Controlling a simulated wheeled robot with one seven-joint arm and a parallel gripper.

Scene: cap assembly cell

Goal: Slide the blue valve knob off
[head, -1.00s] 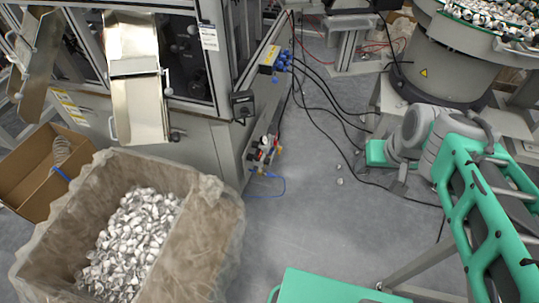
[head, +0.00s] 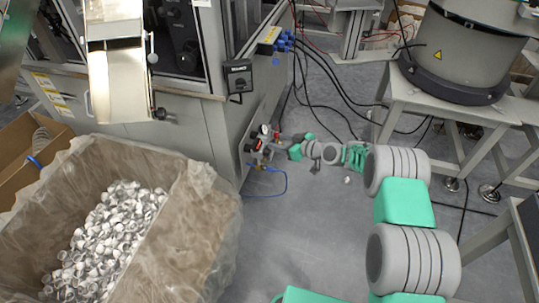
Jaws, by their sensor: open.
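The valve unit (head: 262,140) is on the lower side of the machine frame, with a round gauge, red and yellow parts and a blue hose. I cannot make out the blue valve knob for certain at this size; my gripper may hide part of it. My gripper (head: 290,147) is at the far end of my arm, small in the picture, just right of the valve unit. It is open, and nothing shows held in it. I cannot tell whether it touches the unit.
The blue hose (head: 286,184) loops beside the machine. A lined bin (head: 200,215) of caps stands at lower left, a cardboard box (head: 12,150) behind it. Black cables cross the floor behind my arm. A feeder bowl's stand (head: 480,105) is at right. The grey floor between is mostly clear.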

